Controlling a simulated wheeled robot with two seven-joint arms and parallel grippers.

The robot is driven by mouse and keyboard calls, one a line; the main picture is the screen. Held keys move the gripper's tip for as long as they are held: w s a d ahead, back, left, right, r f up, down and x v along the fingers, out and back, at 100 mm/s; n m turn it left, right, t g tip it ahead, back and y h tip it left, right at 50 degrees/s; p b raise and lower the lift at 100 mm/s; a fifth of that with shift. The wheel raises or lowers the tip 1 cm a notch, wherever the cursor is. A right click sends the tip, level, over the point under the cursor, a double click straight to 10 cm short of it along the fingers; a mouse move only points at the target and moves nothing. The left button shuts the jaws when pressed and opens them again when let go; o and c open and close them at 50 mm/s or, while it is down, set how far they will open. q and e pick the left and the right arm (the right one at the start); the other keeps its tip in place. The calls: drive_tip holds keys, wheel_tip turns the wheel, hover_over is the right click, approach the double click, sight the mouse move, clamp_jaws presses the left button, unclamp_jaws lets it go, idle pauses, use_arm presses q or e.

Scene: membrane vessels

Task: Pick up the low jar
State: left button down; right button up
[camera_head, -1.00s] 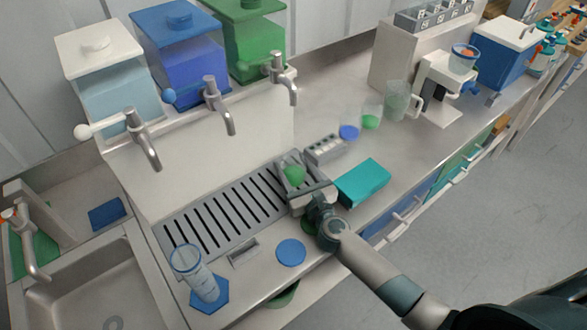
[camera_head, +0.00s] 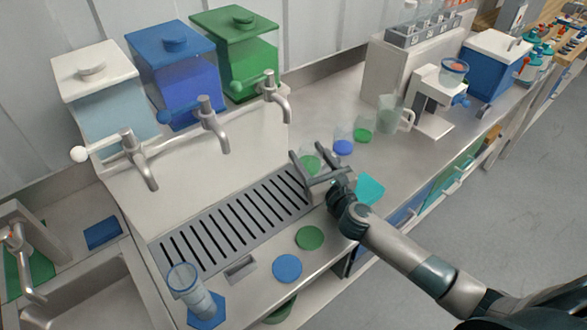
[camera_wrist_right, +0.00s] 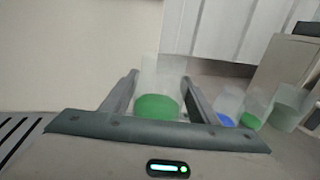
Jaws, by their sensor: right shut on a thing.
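The low jar (camera_head: 310,163) is a clear vessel with a green base. It is between the fingers of my right gripper (camera_head: 318,172), just beyond the right end of the slotted drip tray (camera_head: 225,225). In the right wrist view the jar (camera_wrist_right: 158,95) stands roughly upright between both fingers, its green part low near the palm. My right gripper is shut on it. The head view does not clearly show the gap between jar and counter. My left gripper is not in view.
Clear vessels with a blue base (camera_head: 343,147) and a green base (camera_head: 364,135), and a clear jug (camera_head: 392,115), stand behind to the right. A teal box (camera_head: 369,188) is partly hidden by my gripper. Green (camera_head: 310,238) and blue (camera_head: 287,268) discs lie in front.

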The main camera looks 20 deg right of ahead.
drive_tip(key=d+r, duration=0.2)
drive_tip(key=d, duration=0.1)
drive_tip(key=d+r, duration=0.1)
drive_tip(key=d, duration=0.1)
drive_tip(key=shift+w+r+b, duration=0.1)
drive_tip(key=shift+w+b, duration=0.2)
drive_tip(key=shift+w, duration=0.1)
